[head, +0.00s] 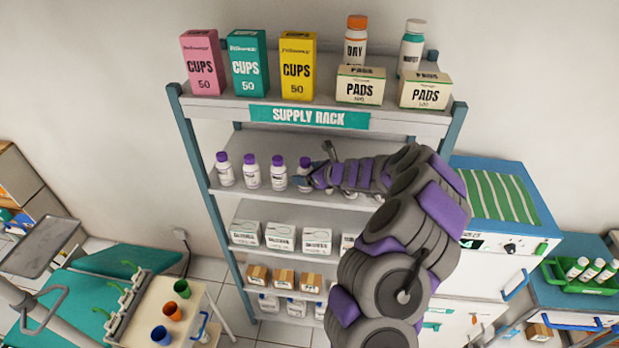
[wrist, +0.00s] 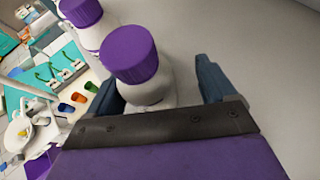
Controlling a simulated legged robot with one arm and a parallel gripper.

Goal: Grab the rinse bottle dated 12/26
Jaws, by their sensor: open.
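Several white rinse bottles with purple caps stand upright in a row on the rack's second shelf: a left one (head: 224,170), a second (head: 251,173), a third (head: 278,173) and a fourth (head: 304,168). The dates on their labels are too small to read. My gripper (head: 314,178) is at the fourth bottle, partly covering it. In the wrist view my gripper (wrist: 158,82) is open, with one bottle (wrist: 130,58) between its fingers, nearer the left finger. Its label is hidden. Another bottle (wrist: 82,14) stands just beyond it.
The supply rack (head: 191,150) has boxes above and below the bottle shelf. Any bottles further right are hidden by my arm. A white cabinet (head: 490,268) stands to the right, and a cart with coloured cups (head: 172,311) at the lower left.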

